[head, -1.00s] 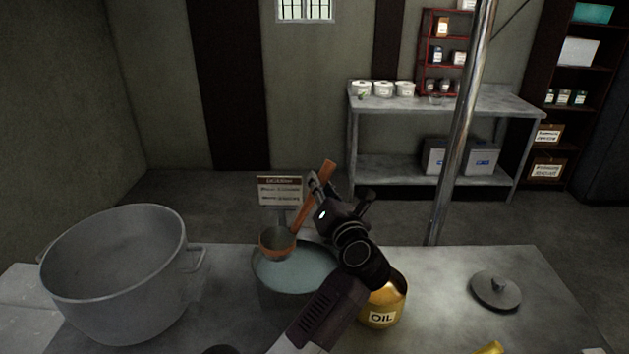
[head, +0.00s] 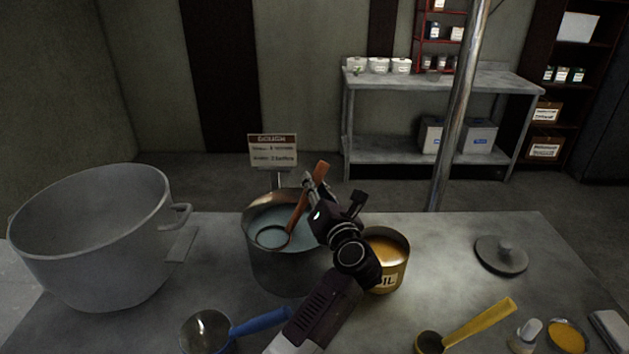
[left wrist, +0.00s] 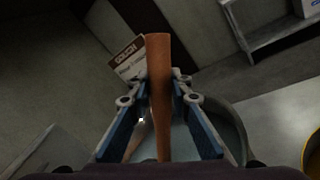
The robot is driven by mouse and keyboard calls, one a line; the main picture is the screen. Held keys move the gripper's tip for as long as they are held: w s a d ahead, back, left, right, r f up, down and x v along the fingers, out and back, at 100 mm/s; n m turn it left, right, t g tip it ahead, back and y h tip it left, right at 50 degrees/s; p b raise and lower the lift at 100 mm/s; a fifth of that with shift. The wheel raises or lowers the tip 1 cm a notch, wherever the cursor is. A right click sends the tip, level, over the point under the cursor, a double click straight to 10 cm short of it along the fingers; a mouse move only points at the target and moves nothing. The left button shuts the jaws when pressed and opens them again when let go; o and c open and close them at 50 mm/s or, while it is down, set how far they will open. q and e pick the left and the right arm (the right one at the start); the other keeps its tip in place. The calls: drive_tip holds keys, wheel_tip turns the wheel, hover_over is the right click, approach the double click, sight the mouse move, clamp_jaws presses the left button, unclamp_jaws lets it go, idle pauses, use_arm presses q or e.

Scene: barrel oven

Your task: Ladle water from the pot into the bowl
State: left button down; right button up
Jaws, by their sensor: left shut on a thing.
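A pot (head: 284,272) of pale blue water (head: 267,221) stands near the middle of the table in the head view. My left gripper (head: 314,187) is shut on the orange-brown handle of a ladle (head: 299,211), above the pot's right side. The ladle's round cup (head: 272,237) is inside the pot at the water, its rim still showing. In the left wrist view the handle (left wrist: 158,95) stands between both fingers (left wrist: 158,84). A large grey two-handled vessel (head: 90,245) stands at the left; I cannot tell whether it is the bowl. My right gripper is out of view.
A grey lid (head: 501,255) lies farther right. A sign (head: 272,150) stands behind the pot. Table around the lid is clear.

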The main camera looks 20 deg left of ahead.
use_arm(q)
drive_tip(key=shift+f, duration=0.6)
drive_tip(key=shift+r, duration=0.2)
drive_tip(key=shift+f+b, duration=0.3)
drive_tip(key=shift+f, duration=0.25)
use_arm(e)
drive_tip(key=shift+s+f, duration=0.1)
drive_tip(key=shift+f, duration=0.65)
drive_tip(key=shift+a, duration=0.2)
use_arm(q)
drive_tip(key=shift+r, duration=0.2)
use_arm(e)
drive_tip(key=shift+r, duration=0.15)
